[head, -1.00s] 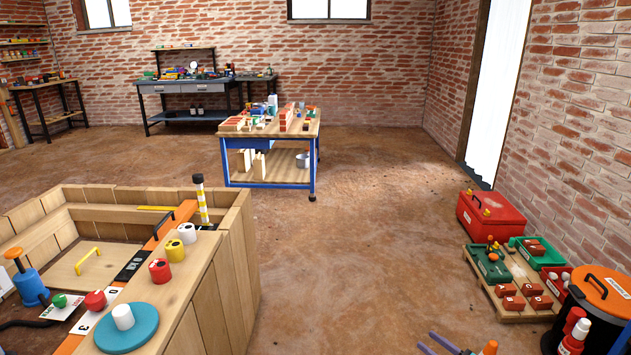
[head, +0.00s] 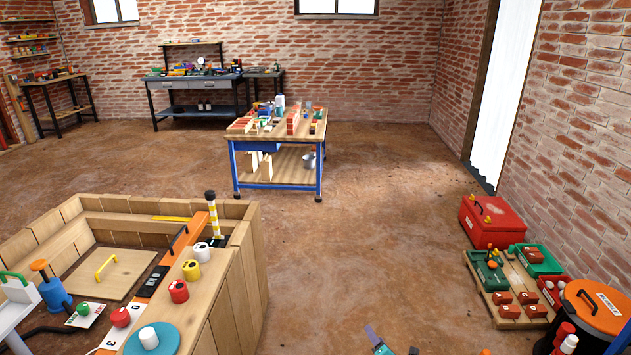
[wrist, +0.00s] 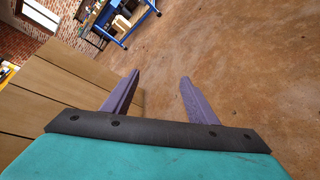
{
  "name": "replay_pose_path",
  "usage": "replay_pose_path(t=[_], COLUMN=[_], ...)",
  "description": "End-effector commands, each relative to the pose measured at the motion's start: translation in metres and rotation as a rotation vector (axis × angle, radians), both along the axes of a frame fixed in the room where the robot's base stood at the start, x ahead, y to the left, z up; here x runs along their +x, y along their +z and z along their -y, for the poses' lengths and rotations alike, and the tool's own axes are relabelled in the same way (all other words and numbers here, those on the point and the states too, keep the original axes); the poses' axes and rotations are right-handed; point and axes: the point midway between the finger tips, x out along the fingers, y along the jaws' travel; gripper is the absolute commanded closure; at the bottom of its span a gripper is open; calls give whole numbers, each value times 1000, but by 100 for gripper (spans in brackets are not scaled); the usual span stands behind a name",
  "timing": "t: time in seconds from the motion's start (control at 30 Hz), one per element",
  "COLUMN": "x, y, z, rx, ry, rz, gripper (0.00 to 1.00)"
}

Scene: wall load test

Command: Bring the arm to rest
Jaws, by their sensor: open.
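My gripper (wrist: 158,90) shows in the wrist view with its two purple fingers spread apart and nothing between them. It points out over bare brown floor, with the side of the wooden box to its left. In the head view only a small part of my gripper or arm shows at the bottom edge, right of the middle; its fingertips cannot be made out clearly there.
A wooden box (head: 235,290) with weights and knobs stands at the lower left. A blue-framed cart (head: 277,186) stands ahead. A red toolbox (head: 492,222), a loaded pallet (head: 508,322) and an orange-lidded bin (head: 597,306) line the right. The middle floor is clear.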

Motion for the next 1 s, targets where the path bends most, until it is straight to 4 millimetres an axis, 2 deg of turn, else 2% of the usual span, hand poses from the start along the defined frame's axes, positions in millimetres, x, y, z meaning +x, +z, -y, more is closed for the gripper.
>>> replay_pose_path(t=[0.07, 0.27, 0.47, 0.77, 1.0], x=[-14, -48, -94, -180, -258], y=[6, -5, -18, -35, -45], z=[-8, -16, -19, -19, -19], rx=[60, 210, 354, 548, 685], ry=[-64, -254, -467, -831, -1168], rz=[-74, -260, -441, -692, -867], gripper=[47, 47, 47, 47, 47])
